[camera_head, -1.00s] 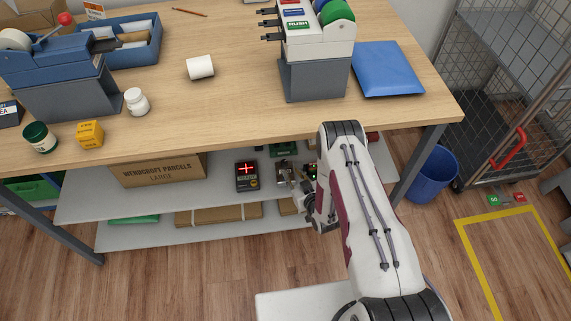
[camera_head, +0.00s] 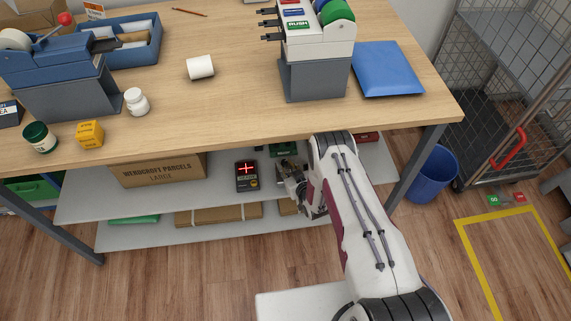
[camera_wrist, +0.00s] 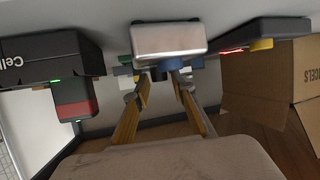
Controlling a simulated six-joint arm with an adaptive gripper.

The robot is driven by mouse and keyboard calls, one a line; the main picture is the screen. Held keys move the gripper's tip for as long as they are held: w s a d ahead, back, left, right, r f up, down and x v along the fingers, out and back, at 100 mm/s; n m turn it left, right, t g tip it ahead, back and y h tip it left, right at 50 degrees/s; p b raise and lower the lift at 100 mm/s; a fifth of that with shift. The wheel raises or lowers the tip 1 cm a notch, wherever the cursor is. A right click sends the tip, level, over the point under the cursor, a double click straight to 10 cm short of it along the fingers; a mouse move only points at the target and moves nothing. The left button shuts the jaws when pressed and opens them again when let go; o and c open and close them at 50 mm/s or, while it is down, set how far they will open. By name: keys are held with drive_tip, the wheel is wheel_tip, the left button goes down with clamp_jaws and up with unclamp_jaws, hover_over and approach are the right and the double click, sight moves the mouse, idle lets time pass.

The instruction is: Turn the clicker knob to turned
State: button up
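In the wrist view a silver metal box (camera_wrist: 168,40) sits at top centre. A blue knob (camera_wrist: 171,65), which looks like the clicker knob, shows on its near lower side. My gripper (camera_wrist: 161,84) is open, its two yellowish fingers apart and pointing at the box. The knob shows between and just past the fingertips; I cannot tell if they touch it. In the head view my gripper (camera_head: 291,184) reaches under the table at the shelf. The knob is not clear there, and my arm covers part of that area.
A black device with a red cross display (camera_head: 246,176) stands just left of my gripper. A cardboard box (camera_head: 158,170) is farther left on the shelf. The tabletop (camera_head: 230,105) hangs above. In the wrist view a black box (camera_wrist: 45,60) is at left.

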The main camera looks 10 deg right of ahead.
drive_tip(key=shift+w+a+f, duration=0.1)
drive_tip(key=shift+w+f, duration=0.1)
drive_tip(key=shift+w, duration=0.2)
clamp_jaws()
drive_tip(key=shift+w+a+m+h, duration=0.1)
drive_tip(key=shift+a+m+h, duration=0.1)
drive_tip(key=shift+m+h, duration=0.55)
drive_tip(key=shift+a+m+h, duration=0.15)
drive_tip(key=shift+m+h, duration=1.7)
drive_tip(key=shift+h, duration=0.4)
unclamp_jaws()
